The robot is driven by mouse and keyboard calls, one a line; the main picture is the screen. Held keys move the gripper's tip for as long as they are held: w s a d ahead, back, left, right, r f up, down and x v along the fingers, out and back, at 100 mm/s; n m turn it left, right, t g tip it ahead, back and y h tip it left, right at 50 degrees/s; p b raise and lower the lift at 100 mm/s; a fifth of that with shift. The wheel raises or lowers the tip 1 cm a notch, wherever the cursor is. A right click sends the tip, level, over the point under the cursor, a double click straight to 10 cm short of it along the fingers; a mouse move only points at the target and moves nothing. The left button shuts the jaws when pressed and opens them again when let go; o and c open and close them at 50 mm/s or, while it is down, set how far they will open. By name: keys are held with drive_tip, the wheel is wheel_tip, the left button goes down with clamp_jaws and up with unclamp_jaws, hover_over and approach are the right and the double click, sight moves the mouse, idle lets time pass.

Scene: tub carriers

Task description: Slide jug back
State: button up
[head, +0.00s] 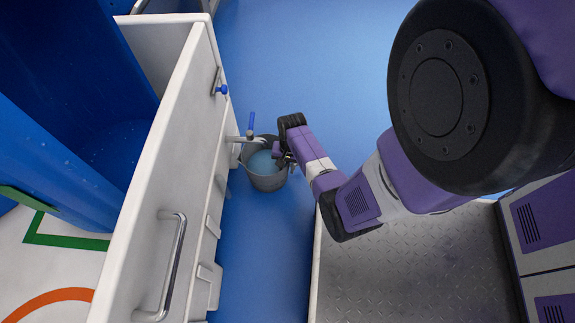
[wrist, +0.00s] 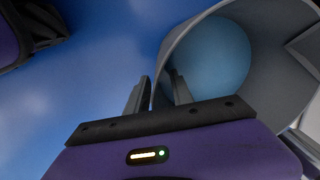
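The jug (head: 266,180) is a grey, bucket-like vessel with blue liquid in it, standing upright on the blue floor close to the white wall unit. My gripper (head: 281,158) is at the jug's right rim. In the wrist view the jug (wrist: 272,94) fills the upper right, and my gripper (wrist: 160,88) straddles its near wall, one finger outside and one inside. A gap shows between the fingers and the thin wall, so the gripper looks open. The fingertips' contact with the wall is hard to make out.
A tap (head: 246,138) with a blue lever juts from the white wall unit (head: 165,170) over the jug's left side. A metal handle (head: 177,265) sticks out nearer me. A grey treadplate deck (head: 420,265) lies right of a strip of blue floor. Open floor (head: 310,70) lies beyond the jug.

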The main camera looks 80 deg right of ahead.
drive_tip(key=shift+f, duration=0.25)
clamp_jaws()
idle(1.4)
